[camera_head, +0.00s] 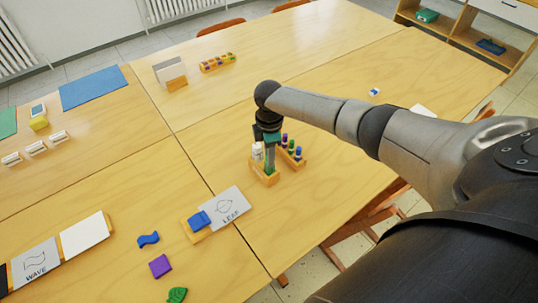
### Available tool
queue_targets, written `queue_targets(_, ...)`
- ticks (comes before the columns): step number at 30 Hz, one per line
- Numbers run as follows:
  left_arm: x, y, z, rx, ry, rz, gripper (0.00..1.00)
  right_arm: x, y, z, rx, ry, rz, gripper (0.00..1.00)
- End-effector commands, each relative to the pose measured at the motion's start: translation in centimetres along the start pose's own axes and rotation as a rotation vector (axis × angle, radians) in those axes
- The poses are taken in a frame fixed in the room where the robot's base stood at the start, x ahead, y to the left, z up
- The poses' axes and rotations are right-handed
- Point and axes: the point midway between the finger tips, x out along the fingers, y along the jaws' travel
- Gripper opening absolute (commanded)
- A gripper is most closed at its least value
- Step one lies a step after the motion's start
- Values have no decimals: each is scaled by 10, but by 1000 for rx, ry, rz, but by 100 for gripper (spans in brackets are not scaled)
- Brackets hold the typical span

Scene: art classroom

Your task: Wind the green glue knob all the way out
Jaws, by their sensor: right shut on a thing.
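My right gripper (268,152) reaches down from above over a small wooden rack at the middle of the table. It is shut on the green glue (269,169), whose green part shows just below the fingers at the front of the rack. The fingers hide most of it, so I cannot tell how far its knob is wound. The wooden rack (264,179) also holds a white glue stick (257,152) beside the gripper. My left gripper is not in view.
A second wooden rack with several coloured sticks (291,148) stands close right of the gripper. A LEAF card (229,207) and a blue piece (199,220) lie nearer the front. The table to the right of the racks (335,185) is clear.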

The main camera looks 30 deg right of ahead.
Motion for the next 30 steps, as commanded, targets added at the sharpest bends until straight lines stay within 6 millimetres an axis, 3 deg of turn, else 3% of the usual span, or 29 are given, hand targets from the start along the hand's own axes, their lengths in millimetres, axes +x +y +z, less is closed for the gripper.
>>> queue_targets(30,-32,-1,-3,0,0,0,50,-1,0,1,466,-1,-1,10)
